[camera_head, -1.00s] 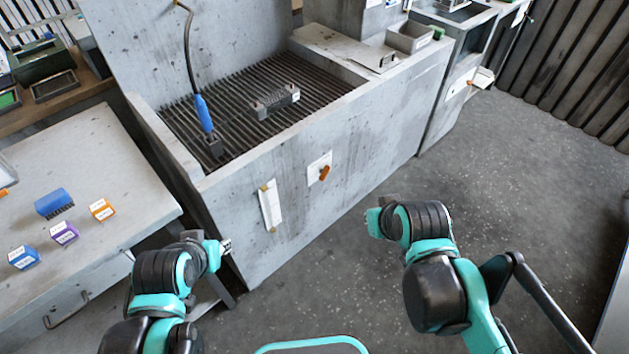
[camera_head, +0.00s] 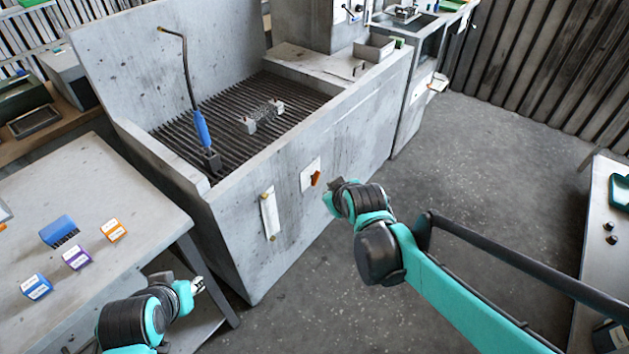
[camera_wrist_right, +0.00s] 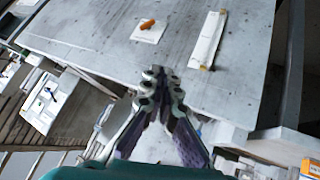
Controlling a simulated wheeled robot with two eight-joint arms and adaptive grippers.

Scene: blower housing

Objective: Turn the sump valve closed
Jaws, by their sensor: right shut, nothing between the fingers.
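The sump valve shows as an orange handle (camera_head: 315,178) on a white plate (camera_head: 307,184) on the front wall of the grey basin. The handle is tilted in the head view and also shows near the top of the right wrist view (camera_wrist_right: 147,24). My right gripper (camera_wrist_right: 160,74) is shut and empty, apart from the handle and pointing at the basin's front wall. In the head view its fingers are mostly hidden by my right wrist. My left gripper (camera_head: 200,286) is low between the side table and the basin, away from the valve; its fingers are too small to read.
A long white strip (camera_head: 269,214) is fixed to the front wall beside the valve plate. The basin (camera_head: 240,225) has a grate with a blue-handled tool (camera_head: 202,130) and a metal part (camera_head: 262,115). A table (camera_head: 120,185) stands left. Open floor (camera_head: 470,200) lies right.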

